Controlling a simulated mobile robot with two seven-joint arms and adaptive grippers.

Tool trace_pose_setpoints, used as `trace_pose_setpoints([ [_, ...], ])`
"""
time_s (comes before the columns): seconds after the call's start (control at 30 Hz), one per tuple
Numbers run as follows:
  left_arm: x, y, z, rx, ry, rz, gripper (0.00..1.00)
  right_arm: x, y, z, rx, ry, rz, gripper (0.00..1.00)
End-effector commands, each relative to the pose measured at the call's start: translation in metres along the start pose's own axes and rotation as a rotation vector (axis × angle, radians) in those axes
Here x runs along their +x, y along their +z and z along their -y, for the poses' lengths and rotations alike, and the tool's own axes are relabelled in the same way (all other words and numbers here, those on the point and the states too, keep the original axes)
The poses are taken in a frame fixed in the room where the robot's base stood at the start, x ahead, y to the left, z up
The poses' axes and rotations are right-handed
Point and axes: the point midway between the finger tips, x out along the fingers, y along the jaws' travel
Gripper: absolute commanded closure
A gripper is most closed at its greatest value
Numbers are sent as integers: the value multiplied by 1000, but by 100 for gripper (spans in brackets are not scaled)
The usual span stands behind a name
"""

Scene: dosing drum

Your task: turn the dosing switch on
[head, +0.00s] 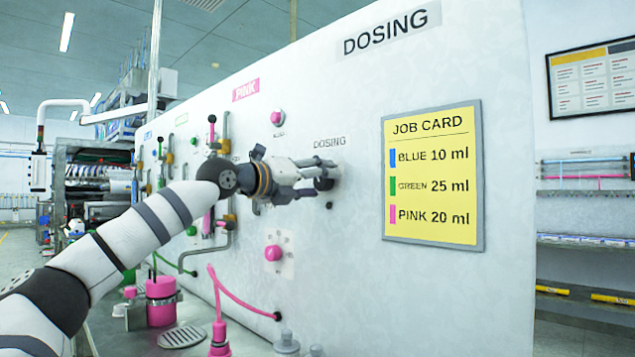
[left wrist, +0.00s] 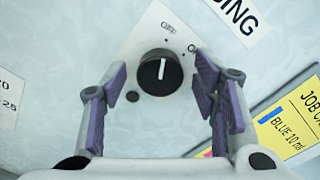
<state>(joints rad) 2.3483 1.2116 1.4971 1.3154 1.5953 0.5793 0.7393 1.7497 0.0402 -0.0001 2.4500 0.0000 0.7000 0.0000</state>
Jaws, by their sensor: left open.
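The dosing switch is a round black knob (left wrist: 160,72) with a white pointer line on a pale plate, below the DOSING label. In the left wrist view its pointer lines up with the OFF mark; the other mark is partly hidden by the right-hand finger. My left gripper (left wrist: 158,76) is open, with one purple-padded finger on each side of the knob and a visible gap to it. In the head view the left gripper (head: 327,173) is at the panel, and its fingers partly cover the knob. My right gripper is not in view.
The white panel (head: 440,290) carries a yellow job card (head: 432,175) right of the switch. A pink button (head: 273,253) sits lower left, with a pink hose (head: 240,301) below it. A small dark spot (left wrist: 132,96) lies beside the knob.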

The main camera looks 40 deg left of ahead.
Motion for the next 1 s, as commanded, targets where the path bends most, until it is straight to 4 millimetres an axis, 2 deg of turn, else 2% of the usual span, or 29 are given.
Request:
trace_pose_setpoints([
  [0.27, 3, 1, 0, 0, -1, 2, 45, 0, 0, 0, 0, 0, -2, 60],
  [0.5, 3, 0, 0, 0, -1, 1, 94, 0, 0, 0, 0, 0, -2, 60],
  [0.77, 3, 0, 0, 19, 0, 1, 94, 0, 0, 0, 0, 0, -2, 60],
  [1.0, 3, 1, 1, 132, -1, 1, 94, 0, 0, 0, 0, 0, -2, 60],
])
